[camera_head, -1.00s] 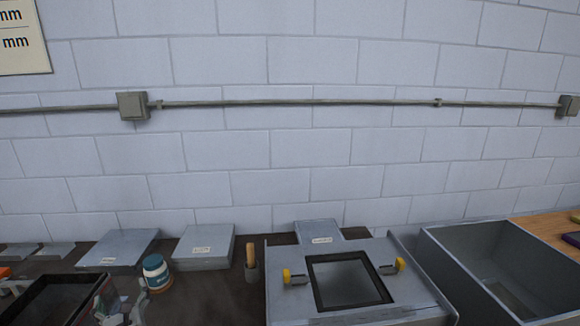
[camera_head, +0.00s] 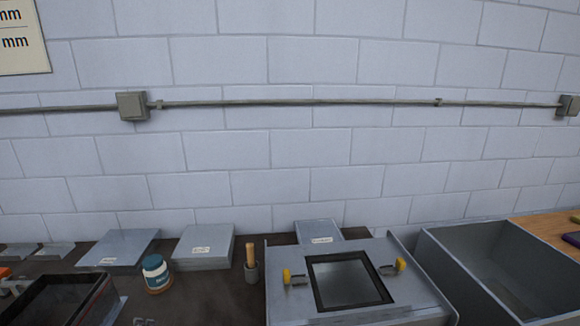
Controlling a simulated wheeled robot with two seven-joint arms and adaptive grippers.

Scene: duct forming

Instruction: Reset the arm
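Neither of my grippers shows in the head view now, and no arm link is visible. The bench below the wall holds a grey metal fixture (camera_head: 285,312) with a dark-framed square opening and two yellow-tipped clamps, one on each side. A wooden-handled tool (camera_head: 251,255) stands upright in a small holder beside the fixture.
A large open grey bin (camera_head: 456,268) stands at the right. Several grey labelled boxes, such as this one (camera_head: 203,247), line the wall. A black-framed tray (camera_head: 107,290) is at the lower left.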

